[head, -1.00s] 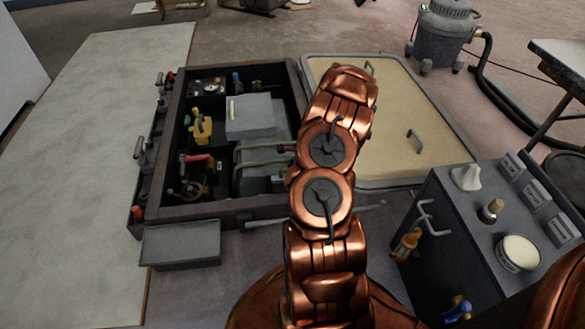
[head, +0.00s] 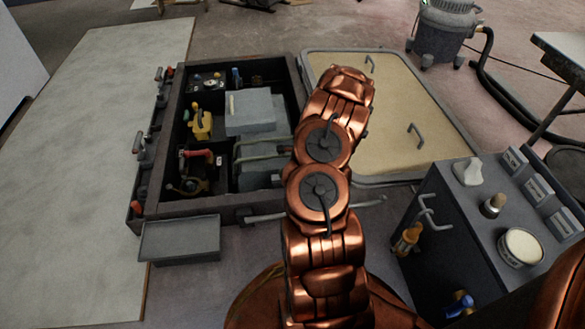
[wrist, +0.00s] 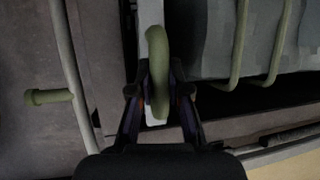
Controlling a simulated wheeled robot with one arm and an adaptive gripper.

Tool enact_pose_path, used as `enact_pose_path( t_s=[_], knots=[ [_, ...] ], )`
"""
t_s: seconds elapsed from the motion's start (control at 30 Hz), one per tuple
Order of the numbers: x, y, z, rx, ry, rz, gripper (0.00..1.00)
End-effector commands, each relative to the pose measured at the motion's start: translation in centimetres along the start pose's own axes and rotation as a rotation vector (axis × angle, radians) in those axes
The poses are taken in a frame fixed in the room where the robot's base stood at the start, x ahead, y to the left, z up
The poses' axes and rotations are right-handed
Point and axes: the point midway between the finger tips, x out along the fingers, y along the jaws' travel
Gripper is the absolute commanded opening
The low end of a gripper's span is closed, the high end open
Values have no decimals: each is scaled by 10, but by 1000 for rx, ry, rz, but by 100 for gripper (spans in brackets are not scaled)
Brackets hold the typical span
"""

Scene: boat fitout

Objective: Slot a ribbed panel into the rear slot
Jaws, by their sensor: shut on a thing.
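In the wrist view, my gripper (wrist: 158,85) is shut on an olive-green bar handle (wrist: 156,60). A narrow pale grey strip (wrist: 151,14), which looks like the top edge of a panel, runs under the handle. Ribs on it cannot be made out. Beside it on the right is a grey block (wrist: 212,38) with olive-green bars (wrist: 281,38) across it. In the head view, my arm hides the gripper and the held piece, at the right side of the dark open box (head: 239,215). I cannot identify the rear slot in either view.
The box holds a pale grey block (head: 250,112), a yellow fitting (head: 201,123) and a red-handled fitting (head: 198,154). A grey tray (head: 180,240) sits before it. A beige hatch panel (head: 395,115) lies to the right, with a dark cabinet (head: 450,230) nearer me.

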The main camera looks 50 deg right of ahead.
Motion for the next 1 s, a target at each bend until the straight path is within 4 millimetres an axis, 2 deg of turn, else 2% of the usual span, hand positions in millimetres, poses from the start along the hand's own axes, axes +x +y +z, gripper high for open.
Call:
enact_pose_path(
  t_s=[1.0],
  knots=[
    [26, 5, -11, -1, 1, -1, 0]
  ],
)
